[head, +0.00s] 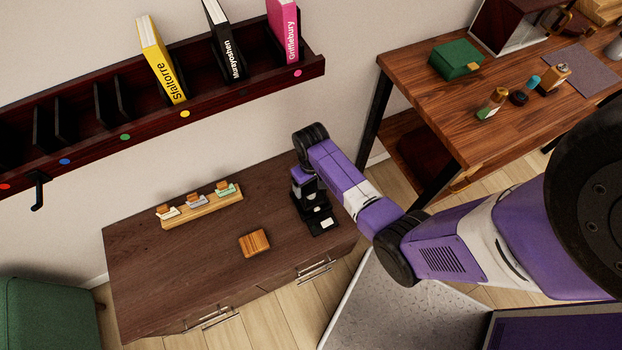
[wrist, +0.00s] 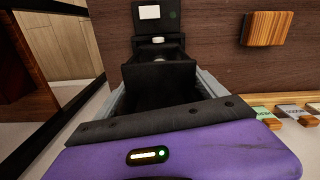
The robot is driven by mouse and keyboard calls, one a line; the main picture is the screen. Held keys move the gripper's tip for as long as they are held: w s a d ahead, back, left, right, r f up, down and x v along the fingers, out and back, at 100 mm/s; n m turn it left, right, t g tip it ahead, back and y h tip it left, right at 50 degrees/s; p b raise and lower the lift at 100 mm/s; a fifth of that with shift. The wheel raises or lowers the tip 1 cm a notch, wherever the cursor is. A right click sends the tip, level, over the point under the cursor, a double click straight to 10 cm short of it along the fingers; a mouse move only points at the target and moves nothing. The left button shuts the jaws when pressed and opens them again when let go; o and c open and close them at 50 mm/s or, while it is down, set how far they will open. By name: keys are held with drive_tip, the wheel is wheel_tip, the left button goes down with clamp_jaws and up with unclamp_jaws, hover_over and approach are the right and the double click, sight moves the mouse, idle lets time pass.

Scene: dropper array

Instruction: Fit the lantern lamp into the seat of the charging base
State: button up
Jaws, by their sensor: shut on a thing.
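The charging base looks to be the black unit (wrist: 148,14) with a white label and a small green dot at the top of the wrist view. In the head view its label end (head: 323,226) lies on the dresser's right part. My gripper (head: 312,198) points down above it and is shut on a dark, boxy thing (wrist: 160,74), likely the lantern lamp, between its grey fingers. The held thing is close to the base. The seat is hidden behind it, so I cannot tell whether they touch.
On the dresser (head: 180,270) are a wooden block (head: 255,242) and a wooden rack (head: 203,211) with small tags. A wall shelf (head: 130,134) with books hangs above. A desk (head: 425,90) with a green box (head: 456,58) and small items stands right. The dresser's front left is clear.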

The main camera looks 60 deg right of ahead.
drive_tip(key=shift+f, duration=0.1)
drive_tip(key=o, duration=2)
drive_tip(key=shift+r, duration=3.9)
